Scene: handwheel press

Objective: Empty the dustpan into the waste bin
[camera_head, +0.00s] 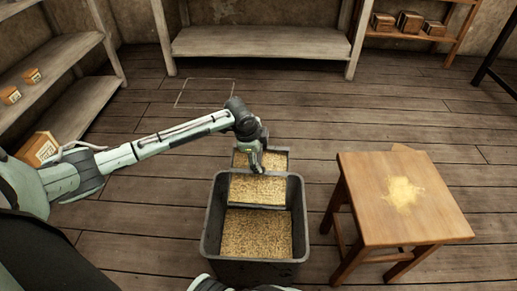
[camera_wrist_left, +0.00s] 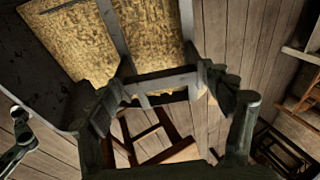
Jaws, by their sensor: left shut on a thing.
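The dark waste bin (camera_head: 208,230) stands on the floor in front of me, with golden granular waste (camera_head: 257,235) inside. My left gripper (camera_head: 257,165) is at the bin's far side, pointing down, and is shut on the dustpan (camera_head: 289,160). The dark-edged dustpan also shows in the left wrist view (camera_wrist_left: 160,84), where the fingers close on its near end. Golden waste (camera_head: 258,188) shows just in front of the fingers; I cannot tell how much of it still lies on the pan. The gripper hides part of the pan. My right gripper is not in view.
A wooden stool (camera_head: 375,222) with a pale yellow dusty patch (camera_head: 404,193) stands right of the bin. Shelves line the left (camera_head: 80,100) and back (camera_head: 260,42). The floor between the bin and back shelf is clear, with a thin outlined square (camera_head: 205,106).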

